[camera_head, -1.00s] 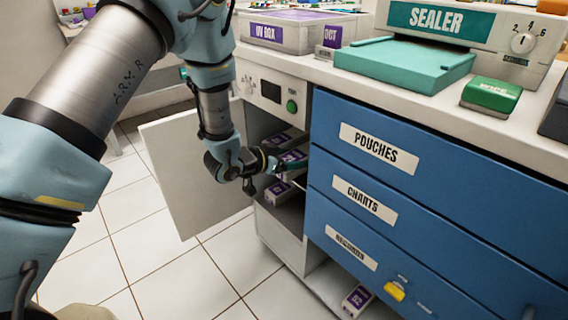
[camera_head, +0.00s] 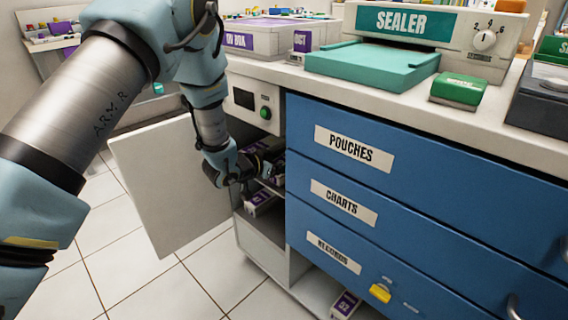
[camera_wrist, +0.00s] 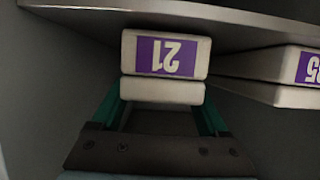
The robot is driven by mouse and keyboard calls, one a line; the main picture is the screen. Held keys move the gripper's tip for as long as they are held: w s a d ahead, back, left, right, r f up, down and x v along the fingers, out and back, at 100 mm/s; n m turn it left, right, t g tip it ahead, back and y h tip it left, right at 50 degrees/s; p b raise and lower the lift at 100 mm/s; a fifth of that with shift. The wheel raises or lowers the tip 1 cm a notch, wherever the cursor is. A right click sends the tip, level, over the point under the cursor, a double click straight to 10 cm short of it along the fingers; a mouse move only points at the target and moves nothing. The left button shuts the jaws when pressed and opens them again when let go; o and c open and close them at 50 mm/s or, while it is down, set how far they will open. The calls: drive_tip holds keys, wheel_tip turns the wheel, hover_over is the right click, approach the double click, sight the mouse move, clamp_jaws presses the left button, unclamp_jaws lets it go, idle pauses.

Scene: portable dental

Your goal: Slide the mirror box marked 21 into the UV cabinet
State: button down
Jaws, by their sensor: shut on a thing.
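The mirror box marked 21 (camera_wrist: 165,54) is white with a purple label that reads upside down in the wrist view. My gripper (camera_wrist: 160,112) is shut on it, with a green finger at each side of the white body. In the head view my gripper (camera_head: 250,178) is inside the open UV cabinet (camera_head: 238,118), and its fingertips are mostly hidden. The cabinet's white door (camera_head: 168,188) stands open to the left. Box 21 lies against or very near a shelf surface (camera_wrist: 230,22); I cannot tell whether it touches.
A box whose label seems to read 25 (camera_wrist: 285,75) sits just to the right of box 21. A purple-labelled box (camera_head: 260,201) shows below my gripper. Blue drawers (camera_head: 350,185) stand right of the cabinet. Another labelled box (camera_head: 345,304) lies low down.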

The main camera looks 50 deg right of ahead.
unclamp_jaws()
drive_tip(key=p+v, duration=0.1)
drive_tip(key=v, duration=0.9)
drive_tip(key=shift+a+r, duration=0.25)
drive_tip(key=shift+a, duration=0.05)
drive_tip(key=shift+a, duration=0.1)
